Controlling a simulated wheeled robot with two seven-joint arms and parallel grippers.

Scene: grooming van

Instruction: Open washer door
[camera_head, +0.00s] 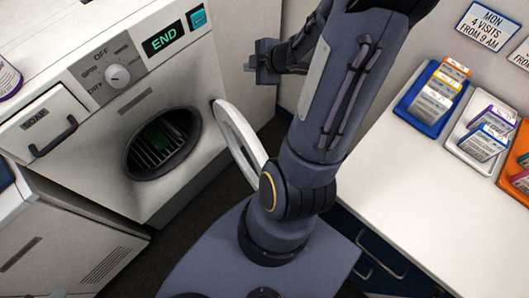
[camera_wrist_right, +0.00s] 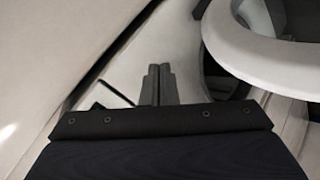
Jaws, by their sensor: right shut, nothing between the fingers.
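The washer (camera_head: 110,190) is on the left in the head view, with its round opening and dark drum (camera_head: 163,145) showing. Something green lies inside the drum. The round white washer door (camera_head: 238,140) stands swung open on the right side of the opening; my arm hides part of its right side. In the right wrist view the door's pale ring (camera_wrist_right: 262,50) is at the upper right. My right gripper (camera_head: 252,65) is above the door, apart from it, beside the washer's upper right. Its fingers (camera_wrist_right: 158,83) are closed together and empty. My left gripper is not in view.
The washer panel has a dial (camera_head: 118,76), an END display (camera_head: 163,39) and a soap drawer (camera_head: 45,124). On the right a white counter (camera_head: 400,190) holds a blue tray (camera_head: 413,114), a white tray (camera_head: 462,147) and an orange one of packets. Dark floor shows between washer and counter.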

